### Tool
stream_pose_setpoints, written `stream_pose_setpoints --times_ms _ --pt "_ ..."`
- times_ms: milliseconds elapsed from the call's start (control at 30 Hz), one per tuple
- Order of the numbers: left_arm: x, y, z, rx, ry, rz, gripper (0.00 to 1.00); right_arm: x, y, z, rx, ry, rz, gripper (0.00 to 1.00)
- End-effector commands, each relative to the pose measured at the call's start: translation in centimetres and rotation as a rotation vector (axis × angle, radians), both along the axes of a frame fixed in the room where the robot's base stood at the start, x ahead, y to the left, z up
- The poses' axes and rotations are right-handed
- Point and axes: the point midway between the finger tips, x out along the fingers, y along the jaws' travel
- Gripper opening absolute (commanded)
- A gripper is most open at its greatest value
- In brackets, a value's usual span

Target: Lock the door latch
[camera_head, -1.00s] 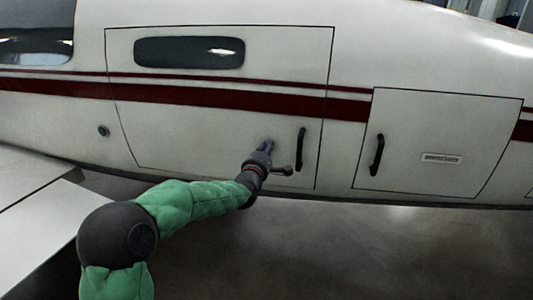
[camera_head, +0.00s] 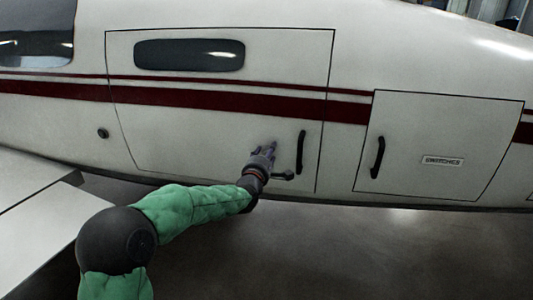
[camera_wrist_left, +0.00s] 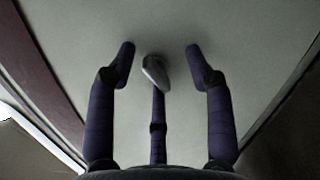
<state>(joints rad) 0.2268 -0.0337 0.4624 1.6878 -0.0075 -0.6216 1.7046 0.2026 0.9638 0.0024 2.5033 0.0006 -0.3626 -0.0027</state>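The cabin door (camera_head: 210,140) is shut in the white aircraft side. The door latch (camera_head: 284,176), a small dark lever with a rounded end, sits low on the door and points right. My left gripper (camera_head: 265,156) is just left of the latch, close to the door, and partly hides the lever's left part. In the left wrist view my left gripper (camera_wrist_left: 160,52) is open with its dark fingers apart. A grey rounded piece (camera_wrist_left: 155,72), seemingly part of the latch, shows between them near the middle finger. Contact with it cannot be told. My right gripper is in neither view.
A black vertical handle (camera_head: 300,152) is right of the latch. A hatch (camera_head: 440,130) with its own handle (camera_head: 377,157) and a label is farther right. A wing (camera_head: 35,215) lies at the left. The floor (camera_head: 380,255) below is clear.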

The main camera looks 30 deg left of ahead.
Motion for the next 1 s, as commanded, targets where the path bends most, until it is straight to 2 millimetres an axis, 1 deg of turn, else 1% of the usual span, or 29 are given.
stream_pose_setpoints --times_ms 167,500,800,1000 --pt "-0.2 0.0 0.2 0.001 -0.004 0.001 0.53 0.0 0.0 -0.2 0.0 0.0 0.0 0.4" --pt "-2.4 -0.6 0.1 0.002 -0.005 0.0 0.53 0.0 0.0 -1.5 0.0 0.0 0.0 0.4" --pt "-4.3 -1.0 0.2 0.001 -0.005 0.0 0.53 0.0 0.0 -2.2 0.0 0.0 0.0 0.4" --pt "-4.9 -1.1 0.2 0.001 -0.004 0.001 0.53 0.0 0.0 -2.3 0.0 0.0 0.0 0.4"
